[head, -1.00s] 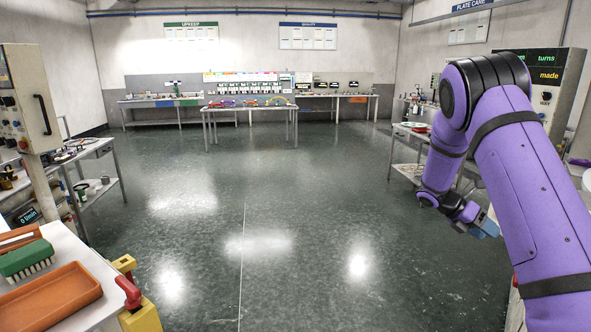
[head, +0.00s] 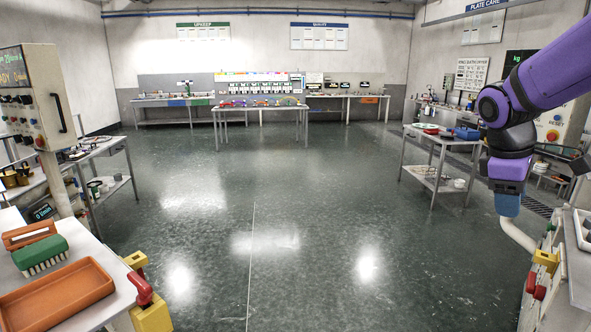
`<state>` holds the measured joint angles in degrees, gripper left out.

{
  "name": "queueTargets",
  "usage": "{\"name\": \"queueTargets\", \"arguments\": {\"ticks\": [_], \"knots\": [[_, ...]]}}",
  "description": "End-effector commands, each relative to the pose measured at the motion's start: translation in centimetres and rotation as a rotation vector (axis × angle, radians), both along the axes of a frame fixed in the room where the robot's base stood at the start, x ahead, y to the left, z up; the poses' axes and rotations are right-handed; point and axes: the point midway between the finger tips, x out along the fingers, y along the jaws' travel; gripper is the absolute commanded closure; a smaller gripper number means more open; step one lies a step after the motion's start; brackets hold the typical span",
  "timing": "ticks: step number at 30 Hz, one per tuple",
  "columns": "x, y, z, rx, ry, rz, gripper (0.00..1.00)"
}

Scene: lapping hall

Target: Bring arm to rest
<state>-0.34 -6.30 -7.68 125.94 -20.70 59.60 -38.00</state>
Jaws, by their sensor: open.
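My purple arm (head: 545,78) enters from the upper right of the head view and bends down at a dark joint.
A steel cart (head: 436,186) with a blue bin (head: 467,133) stands left of my gripper. A control cabinet (head: 556,125) and a white bench (head: 577,262) are at the right. An orange tray (head: 57,296) and a green brush (head: 40,252) lie at lower left. The middle floor is clear.

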Motion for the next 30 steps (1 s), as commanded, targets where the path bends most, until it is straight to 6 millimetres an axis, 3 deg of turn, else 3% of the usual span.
{"name": "queueTargets", "arguments": {"ticks": [9, 18, 24, 30], "knots": [[-7.3, 4.8, 3.2, 0.166, -0.267, -0.266, 0.51], [-13.8, 8.7, 3.9, 0.347, -0.462, -0.508, 0.51], [-16.2, 10.1, 3.7, 0.429, -0.527, -0.611, 0.51], [-16.8, 10.5, 3.6, 0.451, -0.544, -0.64, 0.51]]}}
